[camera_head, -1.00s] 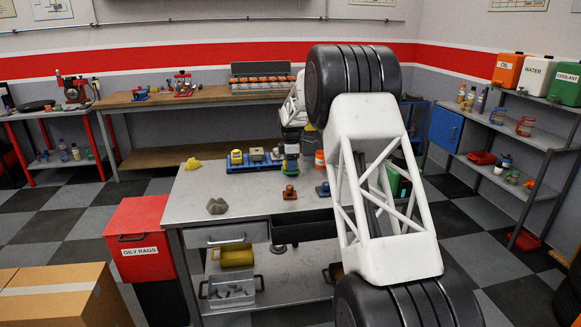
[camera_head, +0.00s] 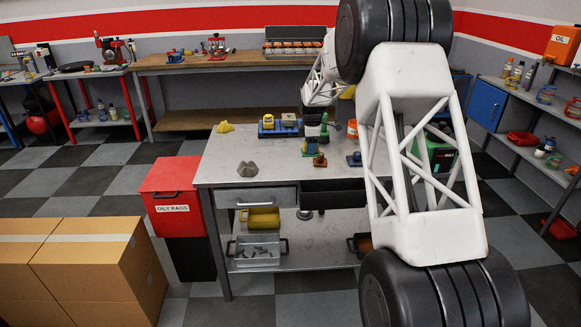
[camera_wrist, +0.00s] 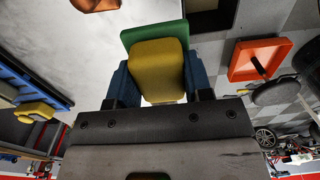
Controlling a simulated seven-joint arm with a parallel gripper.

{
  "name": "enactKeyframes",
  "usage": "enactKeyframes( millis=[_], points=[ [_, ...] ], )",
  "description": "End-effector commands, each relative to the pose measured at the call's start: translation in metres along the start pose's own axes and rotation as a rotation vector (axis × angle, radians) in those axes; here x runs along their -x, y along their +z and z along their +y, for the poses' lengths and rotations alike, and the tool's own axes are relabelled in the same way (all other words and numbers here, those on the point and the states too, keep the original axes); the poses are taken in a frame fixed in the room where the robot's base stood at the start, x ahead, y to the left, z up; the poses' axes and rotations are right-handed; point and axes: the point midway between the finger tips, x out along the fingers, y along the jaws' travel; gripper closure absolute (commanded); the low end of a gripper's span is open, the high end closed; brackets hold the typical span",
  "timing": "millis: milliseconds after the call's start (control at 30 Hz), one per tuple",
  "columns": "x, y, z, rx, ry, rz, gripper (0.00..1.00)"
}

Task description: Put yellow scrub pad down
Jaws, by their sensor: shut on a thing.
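The yellow scrub pad (camera_wrist: 158,68) is in the wrist view, a rounded yellow block with a flat green layer (camera_wrist: 145,35) along its far side. My gripper (camera_wrist: 157,75) is shut on it, with a blue finger at each side. Pale worktop shows beyond the pad; whether the pad touches it cannot be told. In the head view the end of my arm hangs over the grey workbench (camera_head: 225,172), right of the blue tray (camera_head: 281,131). The gripper is small and partly obscured there.
A reddish-brown piece (camera_head: 320,160) and a blue piece (camera_head: 354,159) stand near the arm's end. A grey lump (camera_head: 247,169) and a yellow lump (camera_head: 226,127) lie at the left. Bare worktop lies between the grey lump and the brown piece.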

Motion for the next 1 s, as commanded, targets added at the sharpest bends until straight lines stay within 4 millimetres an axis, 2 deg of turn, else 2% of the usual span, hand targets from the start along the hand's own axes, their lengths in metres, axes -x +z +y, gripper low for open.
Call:
enactKeyframes(
  millis=[33, 200, 400, 600, 1000],
  points=[
    [-0.006, -0.011, -0.013, 0.005, -0.002, 0.000, 0.73],
    [-0.024, -0.036, -0.051, 0.007, 0.000, 0.000, 0.73],
    [-0.038, -0.055, -0.083, 0.008, 0.000, 0.000, 0.73],
    [-0.044, -0.061, -0.095, 0.008, 0.001, 0.000, 0.73],
    [-0.044, -0.061, -0.094, 0.008, 0.000, 0.000, 0.73]
  ],
)
